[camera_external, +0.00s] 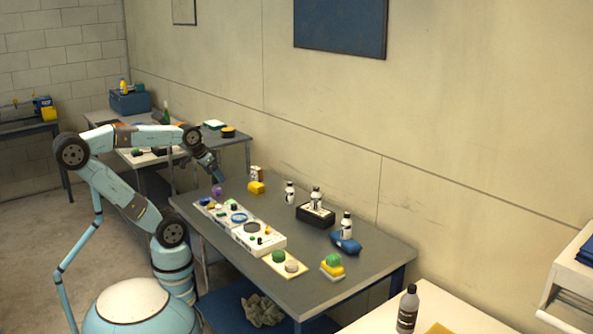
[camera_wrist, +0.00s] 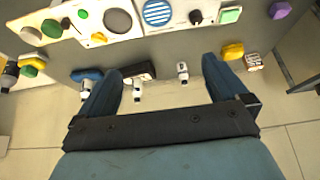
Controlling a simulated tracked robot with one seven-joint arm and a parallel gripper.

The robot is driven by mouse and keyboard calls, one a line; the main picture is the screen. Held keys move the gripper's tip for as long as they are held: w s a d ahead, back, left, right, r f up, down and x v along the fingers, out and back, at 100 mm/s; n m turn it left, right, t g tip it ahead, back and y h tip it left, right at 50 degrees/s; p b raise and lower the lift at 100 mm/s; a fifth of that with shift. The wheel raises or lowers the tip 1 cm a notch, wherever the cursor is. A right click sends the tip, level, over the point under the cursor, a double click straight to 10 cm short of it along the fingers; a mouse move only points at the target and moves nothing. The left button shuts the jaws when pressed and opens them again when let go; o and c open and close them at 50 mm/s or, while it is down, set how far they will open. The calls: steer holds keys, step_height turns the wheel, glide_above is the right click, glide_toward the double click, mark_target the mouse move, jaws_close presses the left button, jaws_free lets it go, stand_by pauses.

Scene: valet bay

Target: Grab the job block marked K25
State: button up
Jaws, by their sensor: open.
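A small pale block with dark marks (camera_external: 257,173), likely the job block, stands near the far end of the grey table, just behind a yellow sponge (camera_external: 257,188). In the wrist view the block (camera_wrist: 254,61) is at the right, beside the yellow sponge (camera_wrist: 232,51). Its marking is too small to read as K25. My gripper (camera_external: 216,178) is above the far left part of the table, left of the block and apart from it. In the wrist view my gripper (camera_wrist: 161,66) is open, with nothing between its fingers; the block lies outside the right finger.
A purple item (camera_external: 217,191) is below my gripper. A long white panel (camera_external: 265,243) with pads runs along the table's near side. White bottles (camera_external: 290,193), a black tray (camera_external: 306,215) and a blue cloth (camera_external: 346,243) stand to the right. The wall is behind.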

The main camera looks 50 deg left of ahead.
steer(key=w+a+f+n+t+y, duration=0.1)
steer(key=w+a+t+y, duration=0.1)
steer(key=w+a, duration=0.95)
steer(key=w+a+f+n+t+y, duration=0.1)
steer(key=w+a+f+t+y, duration=0.1)
steer(key=w+a, duration=0.95)
steer(key=t+h, duration=0.2)
steer(key=t, duration=0.2)
glide_toward(254, 169)
steer(key=x, duration=0.6)
steer(key=shift+w+a+r, duration=0.1)
steer(key=shift+w+a, duration=0.15)
steer(key=shift+w, duration=0.2)
steer(key=shift+f+x, duration=0.15)
steer(key=shift+x, duration=1.2)
steer(key=shift+f+x, duration=0.15)
steer(key=shift+x, duration=1.2)
steer(key=shift+s, duration=0.1)
